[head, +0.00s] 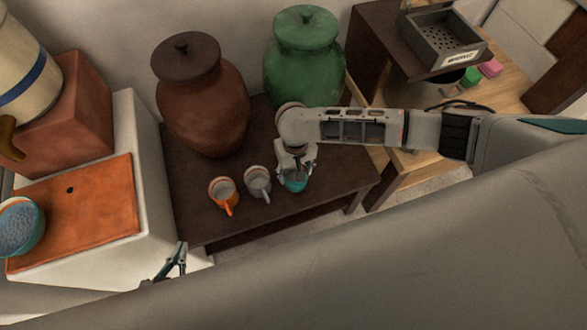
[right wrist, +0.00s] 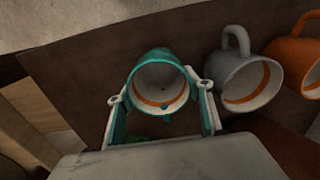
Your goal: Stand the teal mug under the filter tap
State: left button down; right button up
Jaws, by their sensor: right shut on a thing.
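The teal mug (head: 295,184) is at the right end of a row of mugs on the dark table. My right gripper (head: 296,168) is over it, shut on it. In the right wrist view the mug (right wrist: 160,82) sits between the two fingers, its open mouth facing the camera. I cannot tell whether its base touches the table. The filter (head: 22,75), cream with a blue band, stands on a terracotta block at the far left. Its brass tap (head: 9,138) hangs at the front. My left gripper (head: 177,263) is low at left, partly hidden; its opening is unclear.
A grey mug (head: 257,182) and an orange mug (head: 222,193) stand left of the teal mug. Brown (head: 203,105) and green (head: 303,60) lidded jars stand behind. A teal bowl (head: 20,228) sits on the orange slab (head: 95,205) below the tap. The slab's right part is clear.

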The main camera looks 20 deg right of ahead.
jog(key=shift+w+r, duration=0.1)
jog(key=shift+r, duration=0.05)
jog(key=shift+c, duration=0.4)
jog(key=o, duration=1.3)
jog(key=shift+f, duration=0.2)
jog(key=shift+c, duration=0.2)
